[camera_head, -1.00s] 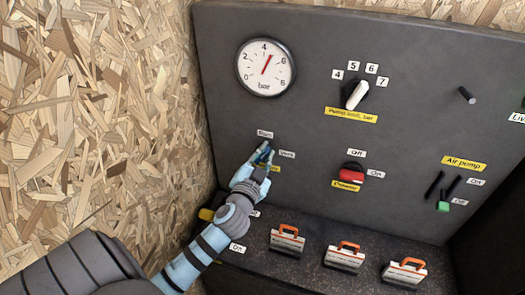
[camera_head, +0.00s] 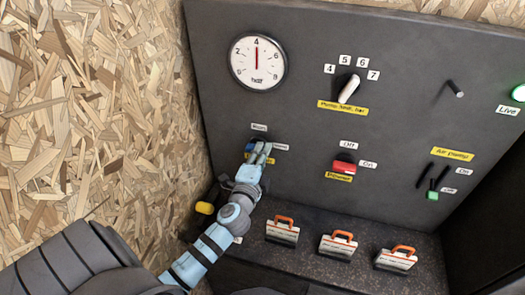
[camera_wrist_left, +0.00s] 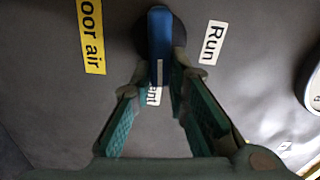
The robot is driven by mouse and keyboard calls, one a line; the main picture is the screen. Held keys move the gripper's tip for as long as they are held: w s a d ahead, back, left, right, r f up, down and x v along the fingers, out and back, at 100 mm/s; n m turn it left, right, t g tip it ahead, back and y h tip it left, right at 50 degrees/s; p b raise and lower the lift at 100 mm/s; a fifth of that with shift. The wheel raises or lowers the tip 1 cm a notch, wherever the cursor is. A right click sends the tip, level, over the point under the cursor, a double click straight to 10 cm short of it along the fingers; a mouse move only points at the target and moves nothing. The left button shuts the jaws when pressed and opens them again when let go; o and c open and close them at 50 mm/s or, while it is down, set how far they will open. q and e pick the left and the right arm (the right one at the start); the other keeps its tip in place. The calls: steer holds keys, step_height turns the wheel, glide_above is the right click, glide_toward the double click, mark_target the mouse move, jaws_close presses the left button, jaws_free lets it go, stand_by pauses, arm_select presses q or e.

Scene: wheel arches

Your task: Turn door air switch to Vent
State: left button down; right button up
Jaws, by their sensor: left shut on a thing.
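The door air switch is a blue handle on a dark round base, seen in the head view (camera_head: 249,147) and the left wrist view (camera_wrist_left: 159,35). A white line on the handle's end points at the Vent label (camera_wrist_left: 154,96), which is partly hidden by my fingers. The Run label (camera_wrist_left: 213,43) lies to one side and the yellow door air label (camera_wrist_left: 91,38) to the other. My left gripper (camera_head: 260,153) is shut on the handle, its fingertips on both sides of it near the Vent end (camera_wrist_left: 161,75). My right gripper is not in view.
A gauge (camera_head: 258,62) reads about 4 bar. A white-handled pump limit knob (camera_head: 349,88), a red Off/On knob (camera_head: 344,164) and the air pump switch (camera_head: 432,195) share the panel. Orange-handled blocks (camera_head: 282,230) stand on the ledge below. A chipboard wall (camera_head: 90,110) is at left.

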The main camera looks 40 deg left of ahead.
arm_select(q)
steer(key=shift+f+m, duration=0.2)
steer(key=shift+m, duration=0.5)
steer(key=c, duration=1.6)
jaws_free()
steer(key=shift+o, duration=0.2)
steer(key=v, duration=1.2)
